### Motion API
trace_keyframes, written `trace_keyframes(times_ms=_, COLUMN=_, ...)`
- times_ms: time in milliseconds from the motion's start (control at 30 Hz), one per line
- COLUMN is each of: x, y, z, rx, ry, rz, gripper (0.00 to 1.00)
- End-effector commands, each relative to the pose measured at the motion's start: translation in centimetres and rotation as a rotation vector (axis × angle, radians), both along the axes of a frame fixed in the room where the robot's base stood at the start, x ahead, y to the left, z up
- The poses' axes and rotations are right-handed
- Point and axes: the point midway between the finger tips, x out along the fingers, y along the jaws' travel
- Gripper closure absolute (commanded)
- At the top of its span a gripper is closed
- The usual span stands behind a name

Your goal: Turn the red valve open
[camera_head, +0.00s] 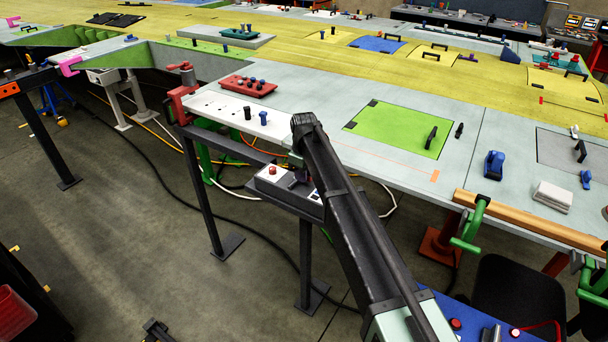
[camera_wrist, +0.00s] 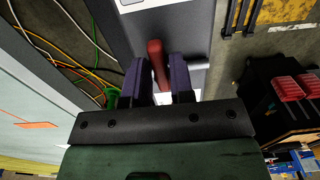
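The red valve's handle (camera_wrist: 157,62) shows in the wrist view as a short red bar over a grey panel. My gripper (camera_wrist: 160,68) has two purple fingers, one on each side of the bar. The bar lies between the fingers, close to both, but I cannot tell whether they press on it. In the head view my dark arm reaches down to a grey control stand (camera_head: 285,195) below the table edge. There my own arm mostly hides my gripper, and I cannot make out the valve handle.
A box with a red button (camera_head: 272,170) sits on the stand, left of my arm. The large wing table (camera_head: 385,165) runs behind it, with a green panel (camera_head: 400,128) on top. Cables lie on the floor below. Red bins (camera_wrist: 287,88) show at right in the wrist view.

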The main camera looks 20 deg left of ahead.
Motion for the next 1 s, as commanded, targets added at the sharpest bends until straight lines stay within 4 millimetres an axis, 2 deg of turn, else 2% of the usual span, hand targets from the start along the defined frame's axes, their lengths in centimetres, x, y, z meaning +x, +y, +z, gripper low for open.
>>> trace_keyframes(times_ms=33, x=0.00, y=0.00, z=0.00, rx=0.000, ry=0.000, rz=0.000, gripper=0.92)
trace_keyframes(times_ms=100, x=0.00, y=0.00, z=0.00, rx=0.000, ry=0.000, rz=0.000, gripper=1.00)
trace_keyframes(times_ms=567, x=-0.23, y=0.05, z=-0.01, rx=0.000, ry=0.000, rz=-0.098, gripper=1.00)
trace_keyframes(times_ms=1000, x=-0.94, y=0.43, z=-0.02, rx=0.000, ry=0.000, rz=-0.465, gripper=1.00)
